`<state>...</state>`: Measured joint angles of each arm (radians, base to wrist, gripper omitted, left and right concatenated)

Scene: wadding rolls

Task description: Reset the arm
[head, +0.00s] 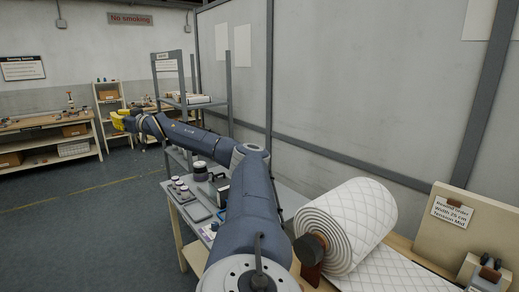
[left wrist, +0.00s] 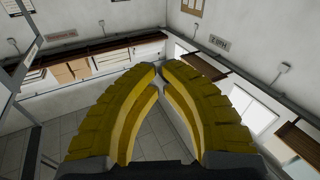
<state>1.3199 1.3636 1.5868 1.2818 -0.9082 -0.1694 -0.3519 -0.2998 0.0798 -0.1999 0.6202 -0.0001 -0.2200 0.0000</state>
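My left gripper (head: 120,120) shows at the far end of my outstretched arm in the head view, held high at the left, above the floor and clear of the bench. In the left wrist view its two ribbed yellow fingers (left wrist: 159,67) curve together until their tips meet or nearly meet. Nothing is held between them, and only the room's walls, shelves and floor show beyond. My right gripper is in neither view.
A quilted white wadding roll (head: 350,222) lies on the bench at the right, beside an upright board (head: 480,225). Jars, a tray (head: 199,212) and small items crowd the bench near my arm. A grey rack (head: 228,95) stands behind my forearm. Open floor (head: 90,225) lies left.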

